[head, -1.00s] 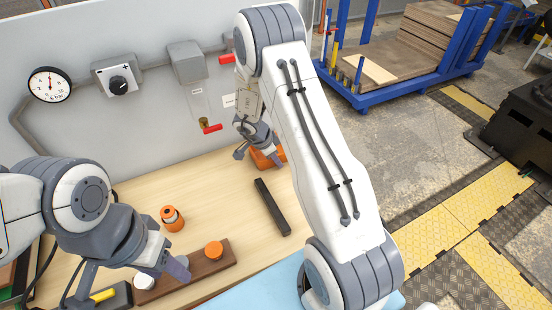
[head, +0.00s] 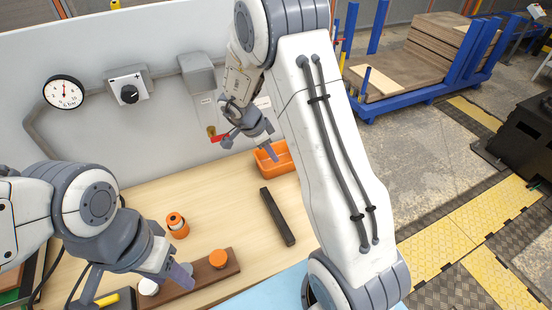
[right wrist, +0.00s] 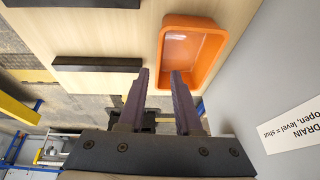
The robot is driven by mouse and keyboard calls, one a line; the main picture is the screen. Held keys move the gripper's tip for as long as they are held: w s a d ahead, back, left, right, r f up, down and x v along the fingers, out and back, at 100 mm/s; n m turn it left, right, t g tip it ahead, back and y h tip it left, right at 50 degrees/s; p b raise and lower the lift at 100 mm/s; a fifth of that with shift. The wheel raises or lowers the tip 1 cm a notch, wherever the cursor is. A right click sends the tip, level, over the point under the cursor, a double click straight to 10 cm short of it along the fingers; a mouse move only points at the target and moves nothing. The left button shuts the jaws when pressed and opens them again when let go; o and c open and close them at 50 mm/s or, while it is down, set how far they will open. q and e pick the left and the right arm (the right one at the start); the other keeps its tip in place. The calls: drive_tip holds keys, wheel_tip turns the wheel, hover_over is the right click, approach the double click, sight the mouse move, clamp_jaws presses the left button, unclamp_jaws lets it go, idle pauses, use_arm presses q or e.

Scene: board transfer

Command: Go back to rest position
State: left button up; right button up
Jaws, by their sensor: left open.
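My right gripper (head: 250,148) hangs in front of the grey wall panel in the head view, above and a little left of an orange bin (head: 283,158). In the right wrist view its two fingers (right wrist: 160,103) stand apart with nothing between them, and the empty-looking orange bin (right wrist: 190,52) lies beyond them. My left gripper (head: 175,272) is low over the brown board (head: 207,278) at the table's front left, close to a white round piece. It is open, though its far finger is hard to make out.
On the wooden table (head: 215,203) are an orange-topped piece (head: 177,225), an orange cap (head: 218,259) on the board and a dark bar (head: 277,216). A red valve lever (head: 220,138) and gauge (head: 63,92) are on the wall. Open floor lies right of the table.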

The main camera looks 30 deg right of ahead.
drive_tip(key=shift+a+r, duration=0.25)
drive_tip(key=shift+r, duration=0.3)
